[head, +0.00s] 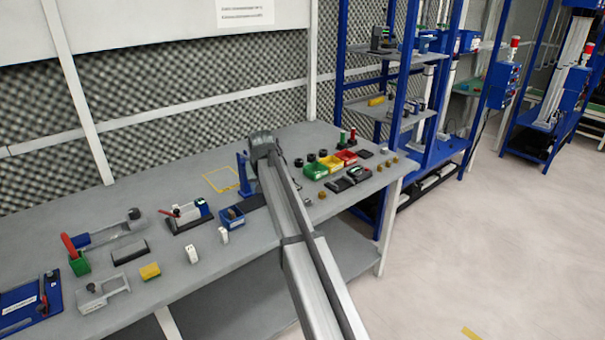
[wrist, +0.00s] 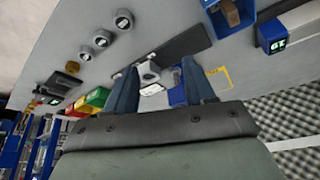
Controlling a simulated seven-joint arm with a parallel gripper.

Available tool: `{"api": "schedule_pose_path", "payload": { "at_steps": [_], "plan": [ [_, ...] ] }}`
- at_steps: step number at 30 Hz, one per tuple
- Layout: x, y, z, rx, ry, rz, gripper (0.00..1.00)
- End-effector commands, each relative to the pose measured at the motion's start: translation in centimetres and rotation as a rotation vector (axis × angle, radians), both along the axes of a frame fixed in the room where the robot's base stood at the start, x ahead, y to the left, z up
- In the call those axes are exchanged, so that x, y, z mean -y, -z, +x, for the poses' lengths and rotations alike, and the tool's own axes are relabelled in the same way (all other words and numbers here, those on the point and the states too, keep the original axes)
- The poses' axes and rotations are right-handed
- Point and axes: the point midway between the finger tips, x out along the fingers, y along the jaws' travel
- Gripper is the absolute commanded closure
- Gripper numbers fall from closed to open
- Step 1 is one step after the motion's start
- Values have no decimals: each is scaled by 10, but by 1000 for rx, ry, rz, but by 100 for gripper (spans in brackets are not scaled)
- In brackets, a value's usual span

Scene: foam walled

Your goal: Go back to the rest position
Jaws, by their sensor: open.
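My gripper (wrist: 159,64) shows in the wrist view as two blue fingers standing well apart, with nothing held between them. Past the fingers lie the grey bench top, a dark flat pad (wrist: 180,52) and a small whitish part (wrist: 150,74) that looks clear of the fingers. In the head view my arm reaches over the workbench (head: 150,210), its end by the blue upright stand (head: 243,176). The fingers are hidden there behind the arm. No rest position is marked in view.
Green (head: 315,171), yellow and red bins and dark round parts lie right of my arm. A blue box (head: 232,217), a small device (head: 188,216) and white pieces lie left. A blue shelf rack (head: 390,100) stands beyond the bench; the floor at right is mostly clear.

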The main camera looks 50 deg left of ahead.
Motion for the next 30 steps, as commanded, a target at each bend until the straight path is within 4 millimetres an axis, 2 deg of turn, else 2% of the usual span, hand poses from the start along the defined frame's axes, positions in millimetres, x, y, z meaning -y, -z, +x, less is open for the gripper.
{"api": "schedule_pose_path", "payload": {
  "at_steps": [10,14,17,23,26,30],
  "plan": [
    [-1,-1,0,18,-37,14,46],
    [19,2,-9,26,-55,28,46],
    [47,9,-20,29,-66,37,46],
    [103,78,-39,10,-79,-9,46],
    [135,115,-35,-5,-66,-41,46],
    [188,169,-21,-31,-30,-92,46]
  ]
}}
